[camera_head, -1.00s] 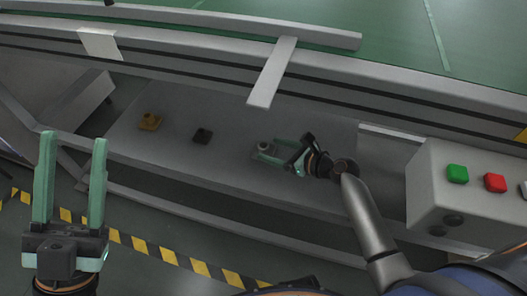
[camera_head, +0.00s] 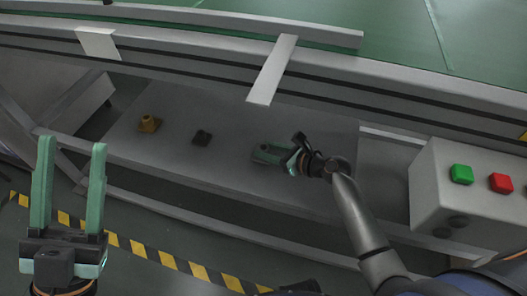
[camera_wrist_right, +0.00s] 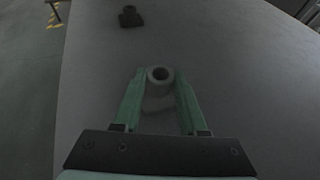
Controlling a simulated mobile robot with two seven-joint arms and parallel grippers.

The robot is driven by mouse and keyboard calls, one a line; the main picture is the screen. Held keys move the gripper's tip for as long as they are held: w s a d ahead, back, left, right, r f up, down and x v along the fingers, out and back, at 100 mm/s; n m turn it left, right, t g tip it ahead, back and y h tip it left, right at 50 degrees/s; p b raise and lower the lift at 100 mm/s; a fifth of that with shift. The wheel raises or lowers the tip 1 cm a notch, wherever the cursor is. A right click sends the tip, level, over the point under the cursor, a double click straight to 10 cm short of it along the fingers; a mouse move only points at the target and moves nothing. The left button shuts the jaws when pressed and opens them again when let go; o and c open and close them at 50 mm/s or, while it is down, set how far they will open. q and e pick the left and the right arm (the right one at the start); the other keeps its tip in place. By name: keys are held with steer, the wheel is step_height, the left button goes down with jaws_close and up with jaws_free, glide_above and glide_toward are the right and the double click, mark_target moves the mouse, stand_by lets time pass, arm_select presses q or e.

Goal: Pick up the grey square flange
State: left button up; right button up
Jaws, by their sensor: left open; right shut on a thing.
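The grey square flange (camera_wrist_right: 159,96), with a round hollow neck, sits between the green fingers of my right gripper (camera_wrist_right: 161,80) in the right wrist view. These fingers are shut on it from both sides. In the head view my right gripper (camera_head: 270,153) is low over the grey shelf under the bench, and the flange is mostly hidden by the fingers. I cannot tell whether the flange is clear of the shelf. My left gripper (camera_head: 71,146) is open and empty at the left, its fingers pointing up in the picture, away from the parts.
A dark flange (camera_head: 202,137) and a yellow-brown flange (camera_head: 149,123) stand on the grey shelf (camera_head: 230,178) to the left. The conveyor edge and a grey bar (camera_head: 272,70) overhang it. A control box (camera_head: 425,190) with green and red buttons stands at right.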

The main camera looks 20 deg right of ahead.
jaws_close()
